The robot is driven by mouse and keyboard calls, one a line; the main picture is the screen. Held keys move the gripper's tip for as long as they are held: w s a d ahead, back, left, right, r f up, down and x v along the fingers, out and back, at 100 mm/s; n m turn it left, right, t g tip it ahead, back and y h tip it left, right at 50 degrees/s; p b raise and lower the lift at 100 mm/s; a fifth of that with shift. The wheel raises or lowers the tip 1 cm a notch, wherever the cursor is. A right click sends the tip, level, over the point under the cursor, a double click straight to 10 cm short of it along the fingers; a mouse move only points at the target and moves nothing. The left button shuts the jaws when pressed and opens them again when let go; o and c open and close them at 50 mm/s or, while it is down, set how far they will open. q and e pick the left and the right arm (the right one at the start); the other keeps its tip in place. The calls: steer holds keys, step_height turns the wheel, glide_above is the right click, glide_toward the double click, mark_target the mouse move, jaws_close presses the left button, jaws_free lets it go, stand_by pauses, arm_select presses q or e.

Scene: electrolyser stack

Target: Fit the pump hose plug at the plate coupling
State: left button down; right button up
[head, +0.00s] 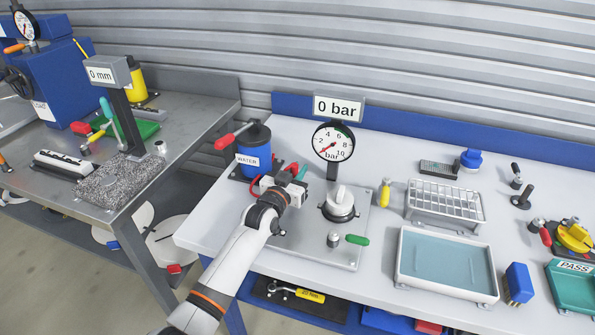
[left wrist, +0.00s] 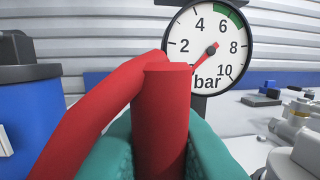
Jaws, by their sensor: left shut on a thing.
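My left gripper (head: 297,178) is shut on the red hose plug (left wrist: 162,115), which stands upright between the teal fingers in the left wrist view. The red hose (left wrist: 100,115) curves down to the left from the plug's top. In the head view the gripper is beside the blue pump (head: 254,150) labelled WATER, over the left part of the grey plate (head: 300,235). I cannot tell where the coupling is; my arm hides part of the plate. My right gripper is not in view.
The gauge (head: 333,143) stands at the plate's back, its display (head: 338,107) reading 0 bar. A yellow-handled tool (head: 385,191), a wire rack (head: 443,207) and a water tray (head: 448,294) stand to the right. The pump's red-handled lever (head: 226,142) sticks out left.

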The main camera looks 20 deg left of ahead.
arm_select(q)
steer(key=shift+f+b, duration=1)
steer(key=shift+f, duration=0.35)
steer(key=c, duration=1.3)
jaws_free()
steer(key=shift+o, duration=0.2)
steer(key=s, duration=0.4)
steer(key=s+a, duration=0.1)
steer(key=s, duration=0.3)
steer(key=s+a+b, duration=0.1)
steer(key=s, duration=0.3)
